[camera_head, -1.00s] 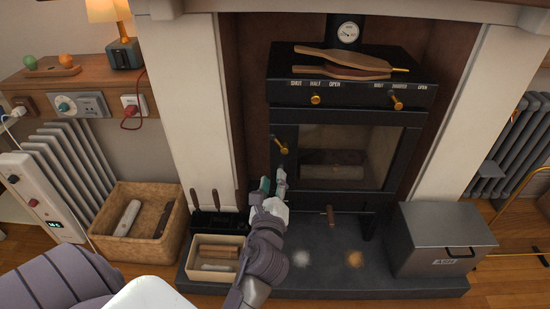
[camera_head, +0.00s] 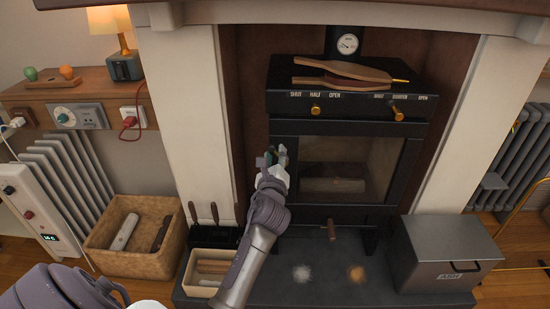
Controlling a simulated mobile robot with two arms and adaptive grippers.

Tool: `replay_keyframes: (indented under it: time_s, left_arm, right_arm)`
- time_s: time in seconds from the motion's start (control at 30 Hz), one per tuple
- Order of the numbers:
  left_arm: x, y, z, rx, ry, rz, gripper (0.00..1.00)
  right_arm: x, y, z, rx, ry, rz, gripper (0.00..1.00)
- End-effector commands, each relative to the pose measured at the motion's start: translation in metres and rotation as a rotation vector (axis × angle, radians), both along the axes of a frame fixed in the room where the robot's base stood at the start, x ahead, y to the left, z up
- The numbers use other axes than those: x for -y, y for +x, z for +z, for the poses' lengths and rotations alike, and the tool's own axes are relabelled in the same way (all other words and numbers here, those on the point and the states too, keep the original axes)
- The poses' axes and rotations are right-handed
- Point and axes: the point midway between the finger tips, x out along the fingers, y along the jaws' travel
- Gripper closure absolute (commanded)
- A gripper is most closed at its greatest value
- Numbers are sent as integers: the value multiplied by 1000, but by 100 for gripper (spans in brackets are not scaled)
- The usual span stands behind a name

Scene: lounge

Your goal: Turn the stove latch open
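The black stove (camera_head: 350,210) stands in the fireplace, its glass door (camera_head: 350,165) closed. The brass latch on the door's left edge is now hidden behind my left gripper (camera_head: 276,156). That gripper is at the latch's place, fingers pointing up and away from me. I cannot tell whether the fingers touch or enclose the latch, or how far apart they are. My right gripper is out of view.
Two brass knobs, left (camera_head: 316,109) and right (camera_head: 397,113), sit above the door. Bellows (camera_head: 345,74) lie on top. A wooden-handled lever (camera_head: 331,229) is below the door. A metal ash box (camera_head: 445,250) stands right; a basket (camera_head: 135,262) and kindling tray (camera_head: 196,283) stand left.

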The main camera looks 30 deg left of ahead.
Motion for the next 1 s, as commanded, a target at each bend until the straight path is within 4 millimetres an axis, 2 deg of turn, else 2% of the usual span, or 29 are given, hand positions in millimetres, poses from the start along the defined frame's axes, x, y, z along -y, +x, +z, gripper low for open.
replay_keyframes:
  time_s: [0.23,0.47,1.0]
  left_arm:
    - [0,1,0,0,0,0,63]
    - [0,0,0,0,-1,0,100]
    - [-2,3,4,-2,15,3,100]
  right_arm:
    - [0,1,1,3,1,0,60]
    - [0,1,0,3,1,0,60]
    - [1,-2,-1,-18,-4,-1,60]
